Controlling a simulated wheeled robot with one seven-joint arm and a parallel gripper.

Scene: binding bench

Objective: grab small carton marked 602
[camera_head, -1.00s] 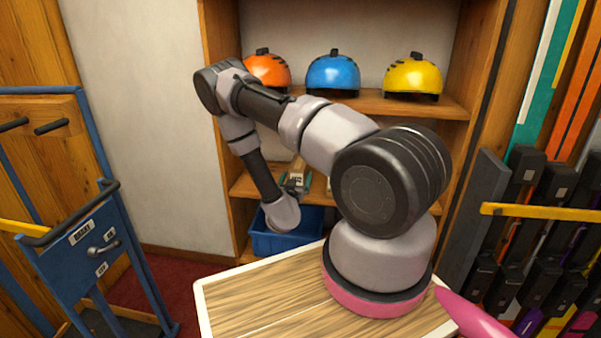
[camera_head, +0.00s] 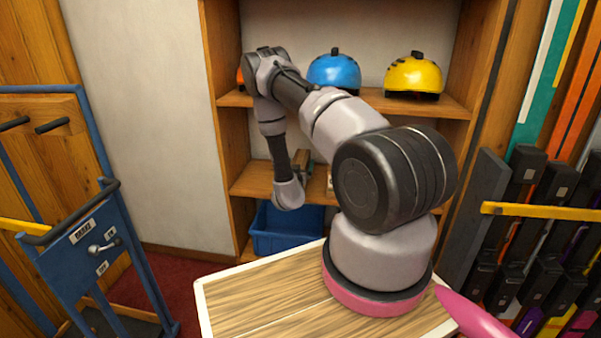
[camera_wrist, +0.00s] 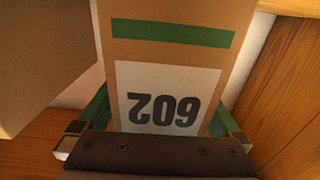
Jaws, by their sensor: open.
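The small brown carton marked 602 (camera_wrist: 165,72) fills the middle of the wrist view. It has a green stripe and a white label whose number appears upside down. My gripper (camera_wrist: 158,118) is open, with one green finger on each side of the carton's near end. Whether either finger touches the carton cannot be told. In the head view my wrist hangs in front of the middle shelf, and the fingers and carton are mostly hidden or too small to make out.
Another brown carton (camera_wrist: 40,55) stands close on the left in the wrist view. A wooden side panel (camera_wrist: 285,85) is close on the right. Blue (camera_head: 334,72) and yellow (camera_head: 413,76) helmets sit on the shelf above; a blue bin (camera_head: 285,228) is below.

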